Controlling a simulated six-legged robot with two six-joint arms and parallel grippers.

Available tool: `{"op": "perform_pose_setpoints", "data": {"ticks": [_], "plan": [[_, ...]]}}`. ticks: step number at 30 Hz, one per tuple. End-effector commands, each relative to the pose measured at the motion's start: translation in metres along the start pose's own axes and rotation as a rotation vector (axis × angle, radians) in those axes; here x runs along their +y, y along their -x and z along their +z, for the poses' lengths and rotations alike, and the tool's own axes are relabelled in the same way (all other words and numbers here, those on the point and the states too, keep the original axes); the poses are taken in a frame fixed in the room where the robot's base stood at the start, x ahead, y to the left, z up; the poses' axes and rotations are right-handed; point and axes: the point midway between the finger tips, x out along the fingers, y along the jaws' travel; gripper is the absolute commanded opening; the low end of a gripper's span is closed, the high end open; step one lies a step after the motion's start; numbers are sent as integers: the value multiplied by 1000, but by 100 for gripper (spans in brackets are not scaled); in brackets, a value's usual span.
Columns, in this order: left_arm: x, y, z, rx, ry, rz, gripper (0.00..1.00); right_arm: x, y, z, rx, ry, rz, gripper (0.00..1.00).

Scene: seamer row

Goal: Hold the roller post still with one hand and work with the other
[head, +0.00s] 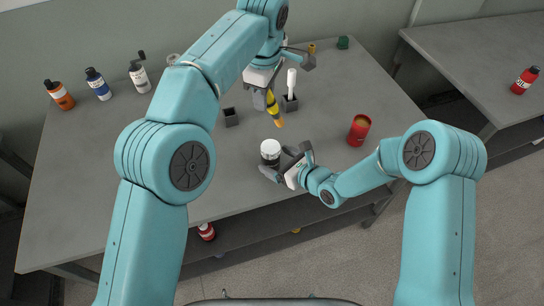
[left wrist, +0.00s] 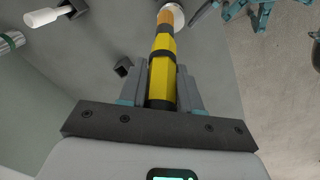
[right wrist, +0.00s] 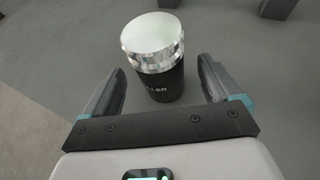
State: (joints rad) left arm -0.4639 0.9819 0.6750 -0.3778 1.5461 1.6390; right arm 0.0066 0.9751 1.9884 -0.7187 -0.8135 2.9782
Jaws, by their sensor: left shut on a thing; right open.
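The roller post (head: 270,158) is a short dark cylinder with a shiny pale top, upright on the grey table (head: 330,185). In the right wrist view the roller post (right wrist: 160,82) stands between the open fingers of my right gripper (right wrist: 157,85), with a gap on each side; its lettering is partly hidden. My right gripper also shows in the head view (head: 286,162), low beside the post. My left gripper (left wrist: 160,85) is shut on a yellow and black tool (left wrist: 162,62) with an orange tip. The tool (head: 272,104) hangs tip-down above the table, behind the post and apart from it.
A dark holder (head: 290,104) with a white-handled tool and a small dark holder (head: 231,117) stand near my left gripper. A red can (head: 358,132) stands to the right. Several bottles (head: 98,84) line the back left. The table's front left is clear.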

Motion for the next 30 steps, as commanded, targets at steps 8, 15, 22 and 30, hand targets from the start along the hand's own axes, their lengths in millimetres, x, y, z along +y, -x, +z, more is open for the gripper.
{"op": "perform_pose_setpoints", "data": {"ticks": [8, 15, 22, 30], "plan": [[0, 0, 0, 0, 0, 0, 2, 0, -33, 0, 1, 0, 0, 91], [0, 0, 0, 0, 0, 0, 2, 0, -37, 0, 1, -1, 0, 91], [0, 0, 0, 0, 0, 0, 2, 0, -36, 0, 1, -1, -1, 45], [0, 0, 0, 0, 0, 0, 2, 0, -36, 0, 1, -1, -1, 31]]}}
